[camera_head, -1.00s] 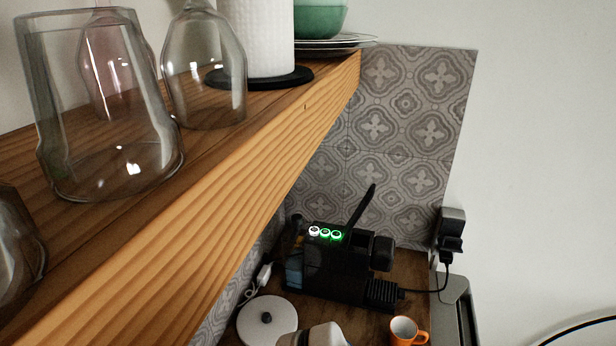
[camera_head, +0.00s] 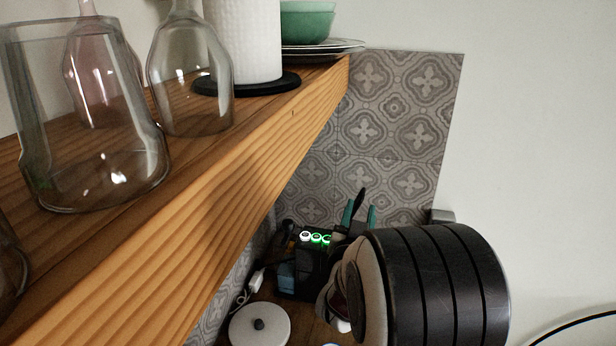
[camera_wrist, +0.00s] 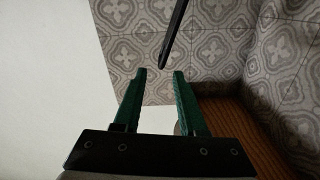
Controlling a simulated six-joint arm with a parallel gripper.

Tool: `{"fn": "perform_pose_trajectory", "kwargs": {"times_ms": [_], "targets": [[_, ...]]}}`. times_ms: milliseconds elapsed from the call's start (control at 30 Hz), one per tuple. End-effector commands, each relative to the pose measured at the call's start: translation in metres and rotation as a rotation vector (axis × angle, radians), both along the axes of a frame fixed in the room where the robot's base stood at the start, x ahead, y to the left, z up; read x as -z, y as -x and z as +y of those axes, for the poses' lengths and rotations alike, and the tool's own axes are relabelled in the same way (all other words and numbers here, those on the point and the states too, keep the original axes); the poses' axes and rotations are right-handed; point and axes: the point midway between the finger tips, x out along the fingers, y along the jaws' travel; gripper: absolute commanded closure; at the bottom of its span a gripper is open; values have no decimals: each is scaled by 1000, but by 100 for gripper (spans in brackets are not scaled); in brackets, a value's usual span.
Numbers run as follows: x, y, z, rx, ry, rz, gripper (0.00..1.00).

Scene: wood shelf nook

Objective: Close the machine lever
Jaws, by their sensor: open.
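The black machine (camera_head: 287,268), with its lit white and green buttons, stands on the counter below the shelf, partly hidden by my arm. Its thin black lever (camera_head: 361,194) is raised and shows near my fingertips. In the wrist view the lever (camera_wrist: 176,32) comes down from the top edge, its end close to the gap between my fingertips. My gripper (camera_head: 360,209) has green fingers, spread apart and empty. In the wrist view the gripper (camera_wrist: 160,72) shows nothing clamped between its fingers. I cannot tell whether a finger touches the lever.
A thick wooden shelf (camera_head: 210,190) with glasses (camera_head: 90,130) and a white paper roll (camera_head: 243,40) runs along the left. A white round lid (camera_head: 260,328) lies on the counter. A patterned tile wall (camera_head: 395,120) stands behind the machine.

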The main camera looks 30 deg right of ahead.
Motion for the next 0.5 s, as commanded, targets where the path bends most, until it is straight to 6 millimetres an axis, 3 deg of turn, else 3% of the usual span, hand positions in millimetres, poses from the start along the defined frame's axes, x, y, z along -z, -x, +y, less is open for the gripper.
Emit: {"fn": "perform_pose_trajectory", "kwargs": {"times_ms": [300,500], "targets": [[0,-53,-52,-1,0,0,59],[0,-71,-69,-2,0,1,59]]}}
